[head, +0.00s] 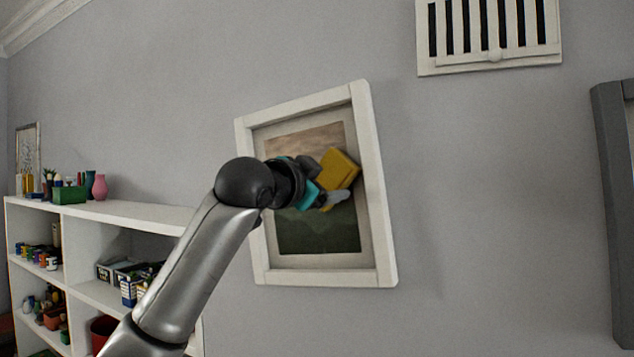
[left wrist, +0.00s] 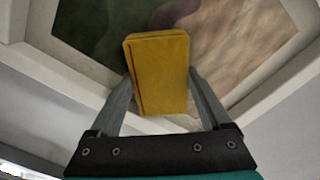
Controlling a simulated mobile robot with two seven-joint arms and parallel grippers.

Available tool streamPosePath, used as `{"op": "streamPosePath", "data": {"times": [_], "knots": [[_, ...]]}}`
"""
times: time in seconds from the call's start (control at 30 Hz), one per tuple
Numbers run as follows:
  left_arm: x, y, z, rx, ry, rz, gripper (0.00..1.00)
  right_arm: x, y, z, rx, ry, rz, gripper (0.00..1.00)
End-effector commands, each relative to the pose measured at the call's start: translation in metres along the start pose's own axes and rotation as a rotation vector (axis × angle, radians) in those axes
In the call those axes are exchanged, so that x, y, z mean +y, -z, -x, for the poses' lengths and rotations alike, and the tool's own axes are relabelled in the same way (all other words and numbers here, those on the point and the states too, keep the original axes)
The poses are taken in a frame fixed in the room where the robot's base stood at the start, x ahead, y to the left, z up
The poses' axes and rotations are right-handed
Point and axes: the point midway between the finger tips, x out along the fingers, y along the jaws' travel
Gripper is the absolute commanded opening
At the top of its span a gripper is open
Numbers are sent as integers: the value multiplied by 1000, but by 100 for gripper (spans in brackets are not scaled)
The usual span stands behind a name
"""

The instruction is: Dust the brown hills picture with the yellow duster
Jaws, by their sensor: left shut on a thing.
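The brown hills picture (head: 318,240) hangs on the grey wall in a white frame, with a brown upper part and a dark green lower part. It also shows behind the duster in the left wrist view (left wrist: 225,50). My left gripper (head: 335,185) is shut on the yellow duster (head: 338,168), a block seen between the two fingers in the left wrist view (left wrist: 160,75). The duster is in front of the right middle of the picture; I cannot tell whether it touches the surface. My left arm hides the picture's left middle. My right gripper is not in view.
A white shelf unit (head: 130,212) with several small items stands at the left. A pink vase (head: 99,187) and a green box (head: 69,195) are on its top. A white vent (head: 488,62) is high on the wall, and a dark grey frame (head: 610,200) is at the right edge.

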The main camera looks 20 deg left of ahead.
Motion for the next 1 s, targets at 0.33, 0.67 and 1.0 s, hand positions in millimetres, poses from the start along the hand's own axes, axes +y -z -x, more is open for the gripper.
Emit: {"op": "streamPosePath", "data": {"times": [0.33,0.67,1.0], "knots": [[0,-1,11,2,2,-1,37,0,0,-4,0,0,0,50],[-1,-1,44,1,4,-2,37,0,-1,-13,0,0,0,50],[-1,0,61,0,2,0,37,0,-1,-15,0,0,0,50]]}}
